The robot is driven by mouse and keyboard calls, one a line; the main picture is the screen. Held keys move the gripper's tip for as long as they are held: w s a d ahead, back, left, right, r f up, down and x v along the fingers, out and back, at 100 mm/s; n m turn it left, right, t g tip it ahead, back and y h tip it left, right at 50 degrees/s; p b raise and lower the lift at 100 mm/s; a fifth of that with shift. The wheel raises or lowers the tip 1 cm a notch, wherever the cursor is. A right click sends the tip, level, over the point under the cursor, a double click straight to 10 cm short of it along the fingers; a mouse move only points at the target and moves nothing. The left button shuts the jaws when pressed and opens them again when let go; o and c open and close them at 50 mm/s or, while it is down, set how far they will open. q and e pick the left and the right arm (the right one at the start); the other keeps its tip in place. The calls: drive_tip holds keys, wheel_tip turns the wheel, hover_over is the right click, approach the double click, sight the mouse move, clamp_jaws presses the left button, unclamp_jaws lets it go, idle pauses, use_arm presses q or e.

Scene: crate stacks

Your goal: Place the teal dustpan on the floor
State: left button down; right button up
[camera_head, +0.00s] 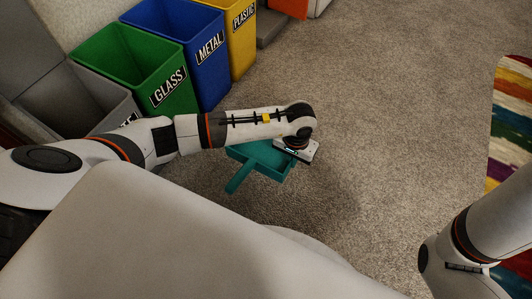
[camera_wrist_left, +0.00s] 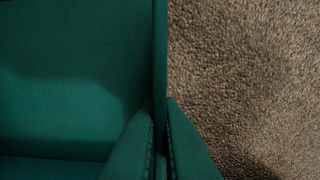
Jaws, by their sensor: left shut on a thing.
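The teal dustpan (camera_head: 258,157) is below my left forearm in the head view, with its handle pointing down and left. My left gripper (camera_head: 297,148) is at the dustpan's right side; its fingertips are hidden in this view. In the left wrist view the gripper (camera_wrist_left: 160,135) is shut on the thin side wall of the dustpan, whose inner face (camera_wrist_left: 70,70) fills the left half. The carpeted floor (camera_head: 370,130) lies under it. I cannot tell whether the dustpan touches the floor. My right arm shows at the lower right, but its gripper is out of view.
Bins stand at the upper left: a grey one (camera_head: 70,95), green GLASS (camera_head: 165,90), blue METAL (camera_head: 208,50) and yellow PLASTIC (camera_head: 242,20). A striped colourful rug (camera_head: 510,120) lies at the right edge. The carpet between is clear.

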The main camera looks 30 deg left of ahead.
use_arm(q)
drive_tip(key=b, duration=0.4)
hover_over(288, 182)
wheel_tip(288, 182, down, 7)
drive_tip(key=shift+d+r, duration=0.1)
drive_tip(key=shift+r, duration=0.1)
wheel_tip(288, 182, down, 4)
drive_tip(key=b, duration=0.3)
drive_tip(key=shift+f, duration=0.2)
drive_tip(key=shift+r, duration=0.1)
drive_tip(key=c, duration=2)
unclamp_jaws()
drive_tip(key=shift+f+b, duration=0.2)
drive_tip(key=shift+b, duration=0.15)
drive_tip(key=shift+c, duration=0.2)
drive_tip(key=o, duration=0.4)
drive_tip(key=shift+o, duration=0.2)
drive_tip(key=shift+r, duration=0.1)
